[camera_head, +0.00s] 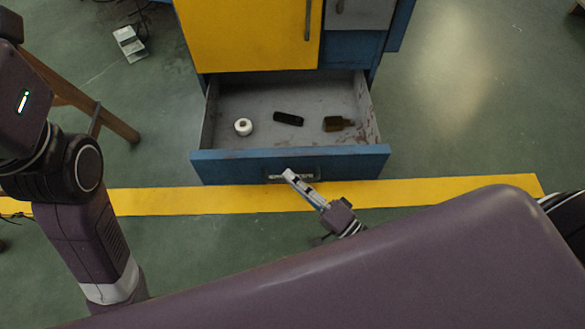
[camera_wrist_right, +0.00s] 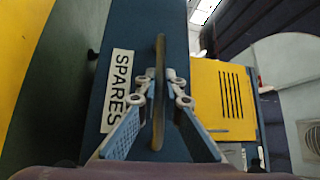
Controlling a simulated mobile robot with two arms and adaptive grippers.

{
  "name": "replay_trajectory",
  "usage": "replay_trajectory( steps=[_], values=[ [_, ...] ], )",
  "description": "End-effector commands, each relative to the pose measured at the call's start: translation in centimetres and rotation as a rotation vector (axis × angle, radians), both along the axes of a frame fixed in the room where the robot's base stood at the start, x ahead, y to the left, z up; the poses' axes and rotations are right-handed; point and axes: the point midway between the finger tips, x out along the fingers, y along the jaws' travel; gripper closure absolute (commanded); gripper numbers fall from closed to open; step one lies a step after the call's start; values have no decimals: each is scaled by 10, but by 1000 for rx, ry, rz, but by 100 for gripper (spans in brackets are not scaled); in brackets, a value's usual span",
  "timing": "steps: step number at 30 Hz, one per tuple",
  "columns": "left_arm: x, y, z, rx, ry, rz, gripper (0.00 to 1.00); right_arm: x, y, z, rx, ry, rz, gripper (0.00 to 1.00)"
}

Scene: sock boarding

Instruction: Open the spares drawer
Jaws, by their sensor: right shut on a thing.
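The spares drawer (camera_head: 345,162) is the low blue-fronted drawer of the cabinet, pulled well out with its grey inside showing. Its front carries a bar handle (camera_head: 272,177). In the right wrist view, a white SPARES label (camera_wrist_right: 117,90) is on the drawer front (camera_wrist_right: 95,125) beside the upright-looking handle (camera_wrist_right: 159,100). My right gripper (camera_head: 289,176) is at the handle, with its fingers shut on either side of the bar; the fingers also show in the right wrist view (camera_wrist_right: 160,88). My left arm shows at the left, but its gripper is out of view.
In the drawer lie a white roll (camera_head: 243,127), a black object (camera_head: 288,119) and a dark olive bottle-like object (camera_head: 337,124). A yellow cabinet door (camera_head: 250,35) is above. A yellow floor stripe (camera_head: 440,191) runs near the drawer front. A wooden leg (camera_head: 118,127) stands left. Floor right of the drawer is clear.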

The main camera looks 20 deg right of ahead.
Motion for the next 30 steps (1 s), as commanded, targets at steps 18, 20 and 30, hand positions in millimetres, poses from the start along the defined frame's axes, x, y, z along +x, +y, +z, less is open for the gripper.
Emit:
replay_trajectory(
  steps=[18,20,30],
  values=[
    [2,0,-1,0,7,0,60,-4,0,-1,-1,2,-1,85],
    [2,0,-1,0,7,0,60,-4,0,-1,0,1,-1,85],
    [1,1,-1,-1,4,0,60,-4,1,7,1,-1,-1,85]
  ],
)
